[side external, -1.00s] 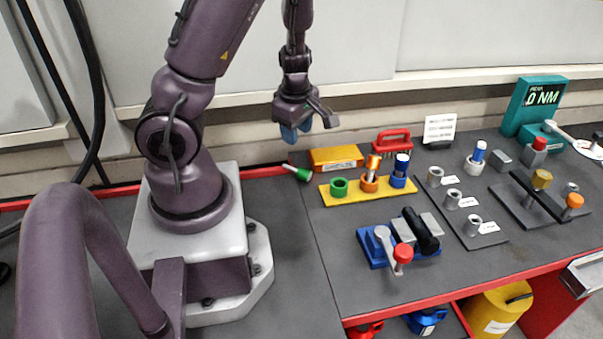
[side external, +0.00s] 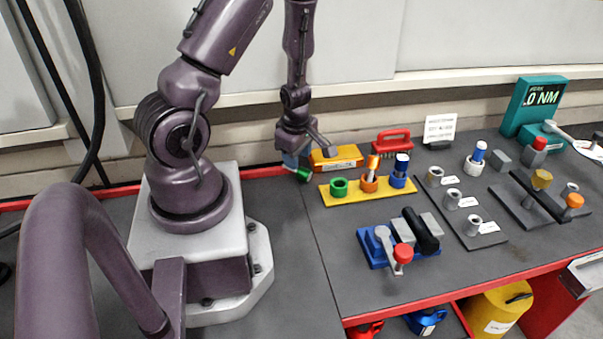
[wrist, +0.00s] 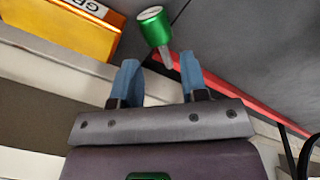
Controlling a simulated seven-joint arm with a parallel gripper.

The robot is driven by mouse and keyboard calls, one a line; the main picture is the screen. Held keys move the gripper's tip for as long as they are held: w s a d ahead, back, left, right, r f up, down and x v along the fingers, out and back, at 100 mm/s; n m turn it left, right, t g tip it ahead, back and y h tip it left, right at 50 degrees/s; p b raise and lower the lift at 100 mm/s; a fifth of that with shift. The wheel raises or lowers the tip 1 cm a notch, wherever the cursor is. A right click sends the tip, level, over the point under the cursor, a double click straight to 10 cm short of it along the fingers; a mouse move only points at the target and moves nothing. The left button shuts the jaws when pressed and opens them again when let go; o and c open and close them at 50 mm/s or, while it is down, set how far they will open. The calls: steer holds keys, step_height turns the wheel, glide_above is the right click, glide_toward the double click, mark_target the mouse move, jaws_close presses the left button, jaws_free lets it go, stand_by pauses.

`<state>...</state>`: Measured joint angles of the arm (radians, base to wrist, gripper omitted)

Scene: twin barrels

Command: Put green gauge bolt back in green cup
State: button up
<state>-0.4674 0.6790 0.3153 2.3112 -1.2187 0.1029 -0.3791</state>
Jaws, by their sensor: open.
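The green gauge bolt (side external: 303,175) lies on the dark bench by its red back edge, left of the yellow plate. In the wrist view the bolt (wrist: 152,27) shows its round green head and a grey shank pointing toward the fingers. My gripper (side external: 292,163) is low over the bolt and partly hides it. In the wrist view my gripper (wrist: 160,72) is open, with its blue fingertips apart and nothing clasped. The green cup (side external: 339,188) stands at the left end of the yellow plate (side external: 354,198), with its round opening empty.
Orange (side external: 370,180) and blue (side external: 399,175) cups with bolts stand on the same plate. An orange box (side external: 337,156) sits behind it, close to my gripper. A blue fixture (side external: 372,250) stands in front. The bench left of it is clear.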

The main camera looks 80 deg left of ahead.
steer(key=shift+a+f, duration=0.2)
steer(key=shift+f, duration=0.45)
steer(key=shift+a+f, duration=0.15)
steer(key=shift+f, duration=0.45)
steer(key=shift+a+f, duration=0.2)
steer(key=shift+f, duration=1.05)
steer(key=c, duration=0.7)
steer(key=shift+r, duration=0.1)
